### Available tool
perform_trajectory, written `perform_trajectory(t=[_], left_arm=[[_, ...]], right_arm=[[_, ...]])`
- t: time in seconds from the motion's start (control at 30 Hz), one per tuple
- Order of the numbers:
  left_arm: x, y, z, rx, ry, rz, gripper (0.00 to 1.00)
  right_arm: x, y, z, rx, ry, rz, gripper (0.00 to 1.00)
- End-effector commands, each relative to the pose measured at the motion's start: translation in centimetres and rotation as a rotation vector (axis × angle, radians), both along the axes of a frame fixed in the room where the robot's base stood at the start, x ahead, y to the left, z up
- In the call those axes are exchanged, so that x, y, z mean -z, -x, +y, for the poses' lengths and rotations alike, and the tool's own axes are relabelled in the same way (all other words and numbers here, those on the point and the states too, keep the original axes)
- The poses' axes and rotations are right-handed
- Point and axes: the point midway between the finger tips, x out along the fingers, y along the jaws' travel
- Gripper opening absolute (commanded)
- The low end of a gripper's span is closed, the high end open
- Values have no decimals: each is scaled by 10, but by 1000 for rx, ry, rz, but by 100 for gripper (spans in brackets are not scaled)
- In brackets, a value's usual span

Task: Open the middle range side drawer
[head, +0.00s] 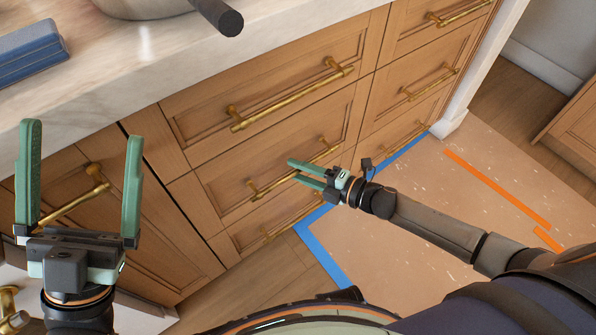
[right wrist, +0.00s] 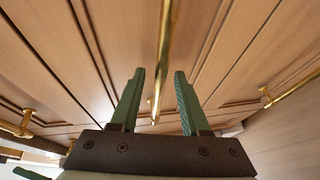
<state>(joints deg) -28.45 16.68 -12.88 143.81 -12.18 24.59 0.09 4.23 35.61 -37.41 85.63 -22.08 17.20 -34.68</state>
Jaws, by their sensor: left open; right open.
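The middle drawer (head: 235,172) is a wooden front in a stack of three and looks shut. Its brass bar handle (head: 272,184) runs across the front, partly hidden by my right gripper (head: 292,170). The right gripper is open with its fingertips at the handle. In the right wrist view, a brass bar (right wrist: 164,55) runs lengthwise between the open fingers (right wrist: 159,72); I cannot tell whether they touch it. My left gripper (head: 83,130) is open and empty at the left, in front of another cabinet door.
The drawer above has a brass handle (head: 290,97), and the lower drawer's handle (head: 290,220) sits below. More drawers with handles (head: 430,82) stand to the right. A marble counter (head: 150,55) holds a pan (head: 217,15) and a blue object (head: 30,48). Blue tape (head: 325,250) marks the floor.

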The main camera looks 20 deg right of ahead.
Motion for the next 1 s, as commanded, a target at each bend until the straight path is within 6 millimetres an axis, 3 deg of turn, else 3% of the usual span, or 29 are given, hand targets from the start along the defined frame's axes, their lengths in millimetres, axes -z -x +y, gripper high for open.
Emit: perform_trajectory(t=[0.37, 0.77, 1.0], left_arm=[[1, 0, -1, 5, 4, 4, 100], [2, 0, -1, 6, 2, 4, 100], [2, 0, -1, 5, 2, 3, 100]], right_arm=[[1, -5, 4, 0, -1, 1, 46], [1, -4, 4, 0, -1, 1, 2], [1, -4, 4, 0, -1, 1, 0]])
